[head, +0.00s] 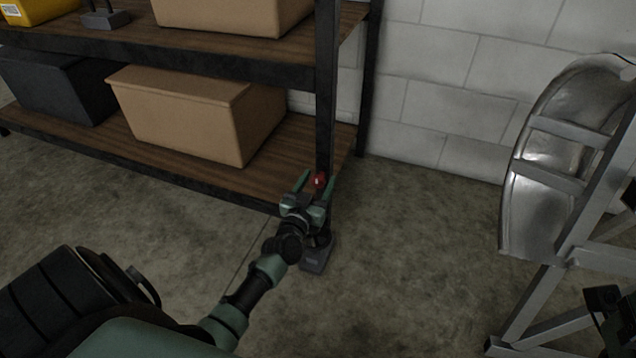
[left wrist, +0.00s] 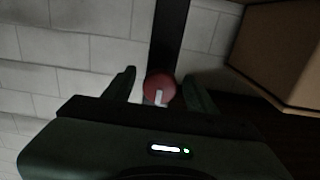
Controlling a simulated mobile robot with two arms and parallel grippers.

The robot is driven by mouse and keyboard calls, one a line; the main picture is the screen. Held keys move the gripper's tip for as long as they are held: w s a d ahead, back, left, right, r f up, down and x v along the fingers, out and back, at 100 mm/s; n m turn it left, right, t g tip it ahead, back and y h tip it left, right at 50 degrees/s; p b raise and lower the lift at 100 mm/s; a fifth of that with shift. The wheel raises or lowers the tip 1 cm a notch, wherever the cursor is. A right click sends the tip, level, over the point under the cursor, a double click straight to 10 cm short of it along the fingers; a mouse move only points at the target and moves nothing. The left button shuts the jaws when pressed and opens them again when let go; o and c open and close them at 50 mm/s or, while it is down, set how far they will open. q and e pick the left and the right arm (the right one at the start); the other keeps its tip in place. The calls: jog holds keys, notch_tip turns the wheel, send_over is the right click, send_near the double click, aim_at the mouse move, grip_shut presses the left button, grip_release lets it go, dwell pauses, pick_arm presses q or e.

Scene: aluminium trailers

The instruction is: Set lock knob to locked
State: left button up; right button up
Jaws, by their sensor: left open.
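A small red lock knob (head: 320,180) with a white mark sits on the front corner post of the shelf rack, near the lower shelf. My left gripper (head: 317,183) is open, with its fingers reaching out on either side of the knob. In the left wrist view the red knob (left wrist: 160,89) shows between the two open fingers (left wrist: 162,88), its pale mark pointing downward in that picture. I cannot tell whether the fingers touch it. Its lock setting cannot be read for sure.
The rack's black post (head: 326,95) rises behind the knob. A cardboard box (head: 195,115) and a dark bin (head: 60,88) stand on the lower shelf. A dark block (head: 316,256) is on the floor below. A metal trailer frame (head: 560,180) stands right; floor between is clear.

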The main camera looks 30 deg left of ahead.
pick_arm(q)
grip_shut()
